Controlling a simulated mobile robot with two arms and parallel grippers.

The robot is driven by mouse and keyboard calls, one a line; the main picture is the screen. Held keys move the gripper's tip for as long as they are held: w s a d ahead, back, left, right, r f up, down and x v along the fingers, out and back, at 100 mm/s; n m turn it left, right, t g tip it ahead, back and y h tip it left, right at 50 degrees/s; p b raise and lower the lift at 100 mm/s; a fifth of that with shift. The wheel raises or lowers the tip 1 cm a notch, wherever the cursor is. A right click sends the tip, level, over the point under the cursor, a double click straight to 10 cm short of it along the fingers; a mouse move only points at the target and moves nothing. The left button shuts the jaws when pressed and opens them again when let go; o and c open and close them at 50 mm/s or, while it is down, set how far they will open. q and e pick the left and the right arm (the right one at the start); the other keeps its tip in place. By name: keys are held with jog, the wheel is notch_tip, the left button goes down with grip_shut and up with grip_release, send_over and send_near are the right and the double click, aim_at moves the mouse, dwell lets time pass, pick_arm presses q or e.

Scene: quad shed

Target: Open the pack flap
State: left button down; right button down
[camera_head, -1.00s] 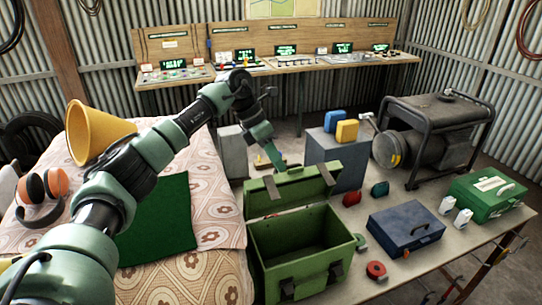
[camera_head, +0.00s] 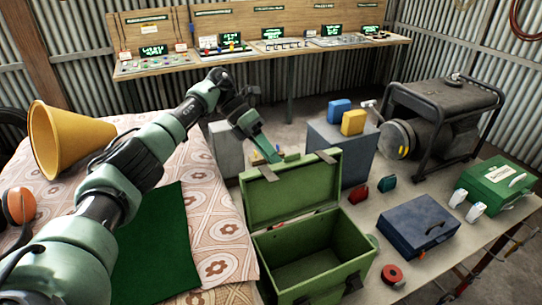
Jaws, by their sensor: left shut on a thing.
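The pack is a dark green box (camera_head: 320,278) on the table, its hollow inside showing. Its flap (camera_head: 291,193) is raised at the back edge, with its inner face toward me and two dark straps over its top edge. My left gripper (camera_head: 275,160) is at the middle of the flap's top edge, shut on the flap. The fingertips are partly hidden behind that edge. My right gripper is not in view.
A blue case (camera_head: 418,226), a red tape roll (camera_head: 392,275) and a green case (camera_head: 497,185) are on the table to the right. A generator (camera_head: 440,115) stands behind them. A patterned bed with a green cloth (camera_head: 158,250) is on the left.

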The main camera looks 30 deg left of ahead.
pick_arm(q)
jog(key=shift+s+a+f+y, duration=0.1)
jog(key=shift+s+f+y, duration=0.05)
jog(key=shift+f, duration=0.3)
jog(key=shift+s+a+f+y, duration=0.1)
jog(key=shift+s+f+y, duration=0.05)
jog(key=shift+f, duration=0.3)
jog(key=c, duration=1.7)
grip_release()
jog(key=shift+o, duration=1)
jog(key=shift+w+f, duration=0.15)
jog(key=shift+w+a, duration=0.1)
jog(key=b+v, duration=0.2)
jog(key=v, duration=0.6)
jog(key=shift+w+r+b, duration=0.15)
jog(key=shift+r+b, duration=0.15)
